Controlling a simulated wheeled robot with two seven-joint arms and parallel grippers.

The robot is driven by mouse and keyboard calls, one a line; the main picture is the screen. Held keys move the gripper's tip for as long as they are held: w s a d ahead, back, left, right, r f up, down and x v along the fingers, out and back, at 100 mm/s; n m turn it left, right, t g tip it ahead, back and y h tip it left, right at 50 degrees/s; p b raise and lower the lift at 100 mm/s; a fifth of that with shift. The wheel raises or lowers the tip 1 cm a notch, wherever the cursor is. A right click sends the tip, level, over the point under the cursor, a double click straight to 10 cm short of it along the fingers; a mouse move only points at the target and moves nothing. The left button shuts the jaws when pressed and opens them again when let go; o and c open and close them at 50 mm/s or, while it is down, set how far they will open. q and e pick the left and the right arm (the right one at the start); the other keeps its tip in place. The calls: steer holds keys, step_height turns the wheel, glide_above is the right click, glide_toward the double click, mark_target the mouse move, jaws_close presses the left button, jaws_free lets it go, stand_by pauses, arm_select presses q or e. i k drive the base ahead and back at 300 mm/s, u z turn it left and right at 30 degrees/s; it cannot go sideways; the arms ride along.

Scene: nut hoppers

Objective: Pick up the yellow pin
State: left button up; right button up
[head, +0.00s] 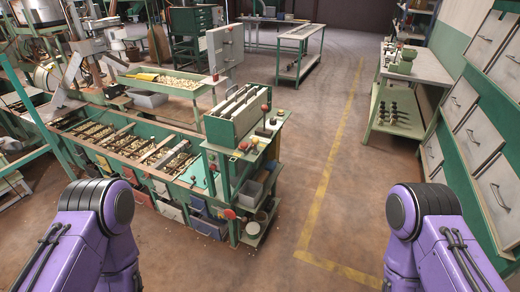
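I cannot make out a yellow pin for certain. A small yellow object (142,76) lies at the left end of the raised green tray of nuts (180,91); it is too small to tell what it is. Neither of my grippers is in view. Only purple links of my two arms show, at the lower left and lower right.
A green sorting bench (128,143) with nut compartments stands left of centre, with a slatted green box (238,115) at its right end. Drawers (492,190) line the right wall, near a workbench (418,68). The floor between, with a yellow line (325,170), is clear.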

mark_target(255, 141)
steer(key=z, duration=1.85)
steer(key=i, duration=1.25)
steer(key=u, duration=1.5)
